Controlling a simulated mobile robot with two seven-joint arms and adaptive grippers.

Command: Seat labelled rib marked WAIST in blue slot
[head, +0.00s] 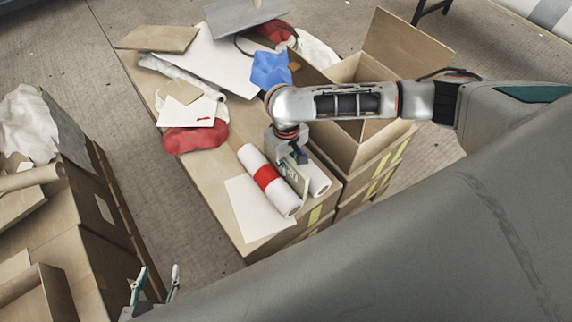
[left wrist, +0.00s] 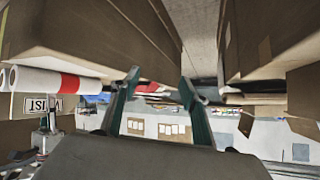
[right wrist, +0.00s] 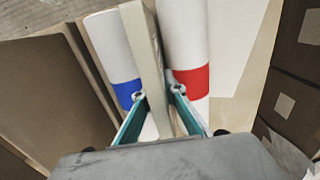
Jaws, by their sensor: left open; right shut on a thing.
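My right gripper (head: 294,163) is shut on a thin pale rib (right wrist: 145,45), held upright on edge. In the right wrist view the rib runs between a white roll with a blue band (right wrist: 127,92) and one with a red band (right wrist: 190,80). I cannot tell if the rib touches the rolls or the table. A partly hidden label (left wrist: 43,103), its letters inverted and reading like WAIST, shows below the rolls in the left wrist view. The red-banded roll (head: 266,176) also shows in the head view. No blue slot is clearly seen. My left gripper (head: 160,271) is open and empty, away from the rolls.
The table (head: 215,195) bears a white sheet (head: 250,215), a red bag (head: 195,138), a blue cloth (head: 270,69) and boards at the back. An open cardboard box (head: 350,150) stands right of the rolls. More cardboard boxes (head: 85,225) stand at the left, across a floor gap.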

